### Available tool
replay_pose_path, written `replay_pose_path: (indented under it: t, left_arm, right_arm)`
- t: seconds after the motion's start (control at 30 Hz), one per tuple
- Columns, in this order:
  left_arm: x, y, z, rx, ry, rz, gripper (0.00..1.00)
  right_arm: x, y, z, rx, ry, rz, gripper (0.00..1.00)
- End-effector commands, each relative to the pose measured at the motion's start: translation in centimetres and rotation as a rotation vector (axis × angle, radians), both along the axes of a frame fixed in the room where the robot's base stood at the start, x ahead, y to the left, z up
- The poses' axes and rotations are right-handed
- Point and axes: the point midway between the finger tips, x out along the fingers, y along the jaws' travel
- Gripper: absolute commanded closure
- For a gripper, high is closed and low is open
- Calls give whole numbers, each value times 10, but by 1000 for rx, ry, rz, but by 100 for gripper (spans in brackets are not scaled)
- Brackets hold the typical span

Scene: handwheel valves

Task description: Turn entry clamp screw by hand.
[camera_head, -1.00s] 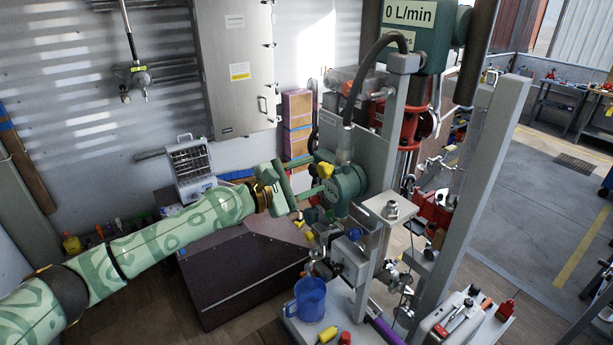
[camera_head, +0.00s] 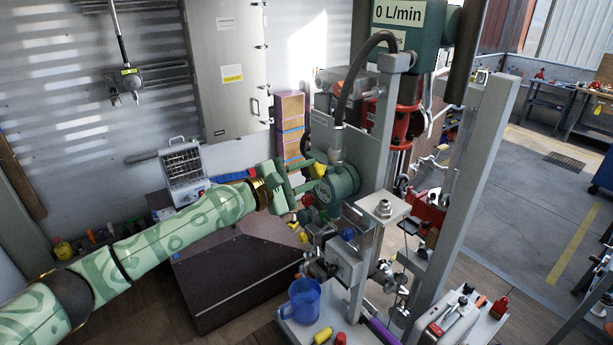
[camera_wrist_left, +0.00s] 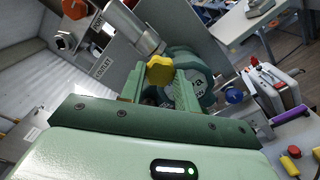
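A yellow lobed knob (camera_head: 318,169), which looks like the entry clamp screw, sits where a thick grey cable fitting (camera_head: 336,146) meets a round green housing (camera_head: 343,184). My left gripper (camera_head: 309,178) reaches in from the left, with its two green fingers apart and pointing at the housing. In the left wrist view the knob (camera_wrist_left: 159,69) shows between the fingertips, with the housing (camera_wrist_left: 190,75) behind it. I cannot tell whether either finger touches the knob. My right gripper is in neither view.
A grey upright plate (camera_head: 365,150) and post (camera_head: 470,190) stand beside the housing. Below are small valves, a blue mug (camera_head: 303,301) and a yellow plug (camera_head: 323,336) on the stand. A dark box (camera_head: 235,275) lies under my left arm.

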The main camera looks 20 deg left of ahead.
Motion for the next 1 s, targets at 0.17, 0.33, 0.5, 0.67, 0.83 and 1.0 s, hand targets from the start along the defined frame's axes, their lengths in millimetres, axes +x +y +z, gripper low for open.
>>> replay_pose_path:
  t: [0.17, 0.33, 0.5, 0.67, 0.83, 1.0]
  left_arm:
    - [0, 0, 0, -6, 3, 0, 46]
    - [0, 0, 0, -6, 4, 1, 46]
    - [-10, 8, -1, -6, 4, 1, 46]
    - [-25, 20, -1, -6, 4, 1, 46]
    - [-40, 32, -2, -4, 4, 1, 46]
    - [-47, 37, -1, -6, 4, 0, 46]
  right_arm:
    - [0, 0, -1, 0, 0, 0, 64]
    - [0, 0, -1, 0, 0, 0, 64]
    - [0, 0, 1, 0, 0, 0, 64]
    - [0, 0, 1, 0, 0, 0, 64]
    - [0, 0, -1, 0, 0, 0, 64]
    - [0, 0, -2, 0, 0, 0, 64]
